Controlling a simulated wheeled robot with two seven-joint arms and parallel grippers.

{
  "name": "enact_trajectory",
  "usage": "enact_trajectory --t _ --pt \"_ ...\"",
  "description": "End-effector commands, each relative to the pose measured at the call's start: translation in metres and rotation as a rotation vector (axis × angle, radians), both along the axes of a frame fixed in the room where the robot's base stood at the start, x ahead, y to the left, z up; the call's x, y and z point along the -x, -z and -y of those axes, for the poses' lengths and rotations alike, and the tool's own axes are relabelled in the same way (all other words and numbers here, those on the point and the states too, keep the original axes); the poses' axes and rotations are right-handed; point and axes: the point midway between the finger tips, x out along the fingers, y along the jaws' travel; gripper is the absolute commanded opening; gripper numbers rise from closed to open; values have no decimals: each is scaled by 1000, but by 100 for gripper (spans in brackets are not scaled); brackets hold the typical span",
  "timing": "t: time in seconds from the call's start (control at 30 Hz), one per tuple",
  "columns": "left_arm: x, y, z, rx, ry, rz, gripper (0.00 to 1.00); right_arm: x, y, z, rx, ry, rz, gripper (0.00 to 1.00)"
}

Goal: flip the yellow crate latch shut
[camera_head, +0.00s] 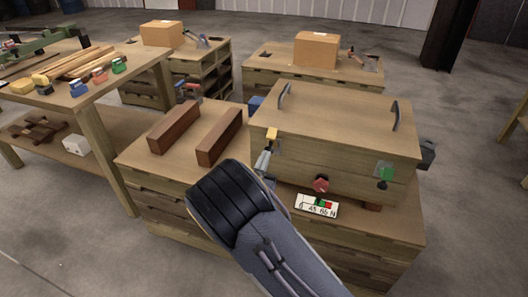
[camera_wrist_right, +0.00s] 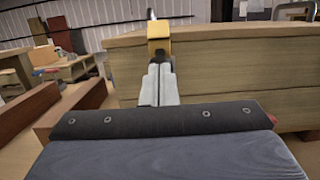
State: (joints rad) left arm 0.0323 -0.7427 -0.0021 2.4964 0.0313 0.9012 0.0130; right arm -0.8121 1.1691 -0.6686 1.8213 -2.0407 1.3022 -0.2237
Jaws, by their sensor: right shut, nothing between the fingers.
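The wooden crate (camera_head: 340,155) stands on a wooden base with its lid down. Its yellow latch (camera_head: 271,134) is a small block at the left end of the front face, by the lid edge. In the right wrist view the yellow latch (camera_wrist_right: 158,40) lies straight beyond my fingertips. My right gripper (camera_head: 264,157) is shut and empty, its silver fingers pointing up at the latch from just below and in front. The right wrist view shows the fingers (camera_wrist_right: 159,72) together; I cannot tell whether they touch the latch. My left gripper is out of view.
Two dark handles stand on the lid. Two brown wooden blocks (camera_head: 219,137) lie to the left. A cluttered workbench (camera_head: 108,92) is farther left.

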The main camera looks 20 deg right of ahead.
Motion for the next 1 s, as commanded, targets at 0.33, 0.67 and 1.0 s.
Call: enact_trajectory --t 0.33,0.67,1.0 --pt "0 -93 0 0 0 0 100 -10 -43 8 -189 3 -272 0" --pt "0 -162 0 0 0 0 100 -27 -64 19 -363 2 -527 0" --pt "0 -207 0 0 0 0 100 -45 -72 35 -499 9 -726 0"
